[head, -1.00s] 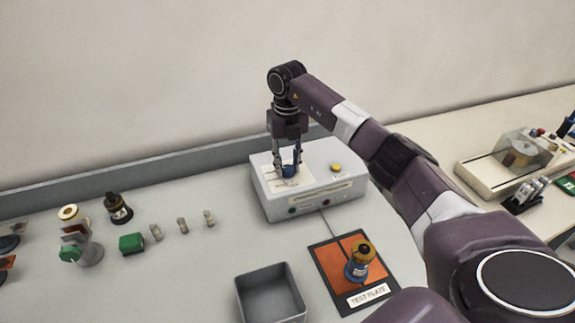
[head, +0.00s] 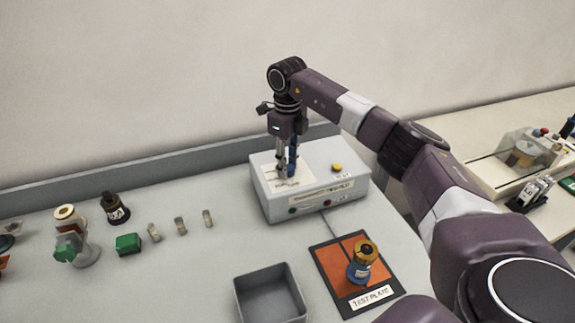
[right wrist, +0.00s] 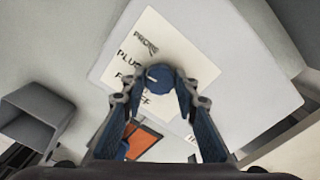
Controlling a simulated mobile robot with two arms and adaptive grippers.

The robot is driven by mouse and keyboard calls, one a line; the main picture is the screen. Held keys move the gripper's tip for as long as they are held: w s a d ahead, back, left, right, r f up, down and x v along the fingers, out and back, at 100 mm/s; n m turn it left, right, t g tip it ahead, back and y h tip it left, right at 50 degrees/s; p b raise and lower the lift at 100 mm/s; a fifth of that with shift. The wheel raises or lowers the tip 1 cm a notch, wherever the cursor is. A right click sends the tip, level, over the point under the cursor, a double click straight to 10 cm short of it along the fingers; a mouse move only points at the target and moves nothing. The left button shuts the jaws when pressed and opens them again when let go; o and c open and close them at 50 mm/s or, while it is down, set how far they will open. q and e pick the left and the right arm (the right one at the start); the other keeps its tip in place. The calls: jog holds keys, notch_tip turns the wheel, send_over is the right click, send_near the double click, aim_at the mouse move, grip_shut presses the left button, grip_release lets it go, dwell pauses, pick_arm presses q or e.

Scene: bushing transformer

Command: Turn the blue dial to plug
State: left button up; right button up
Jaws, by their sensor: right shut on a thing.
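The blue dial (right wrist: 158,79) sits on the white label card (right wrist: 150,35) on top of the grey-white box (head: 335,188). Its white pointer mark is toward the left in the right wrist view, near the words PLUG and F..., partly covered; I cannot tell exactly which one it meets. The word PROBE is above and OFF below. My right gripper (head: 288,174) points straight down and is shut on the dial, one finger on each side in the right wrist view (right wrist: 158,88). In the head view the fingers mostly hide the dial. My left gripper is out of view.
The box has a yellow button (head: 337,167) on top. In front are an orange test plate (head: 335,268) bearing a blue and brown bushing (head: 361,262), and an empty grey bin (head: 268,291). Several small parts, including a green block (head: 128,243), stand at left.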

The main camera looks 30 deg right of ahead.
aim_at(288, 167)
jog(key=shift+r, duration=0.1)
dwell(0.4)
jog(key=o, duration=1.2)
jog(key=shift+c, duration=0.2)
notch_tip(288, 167, up, 12)
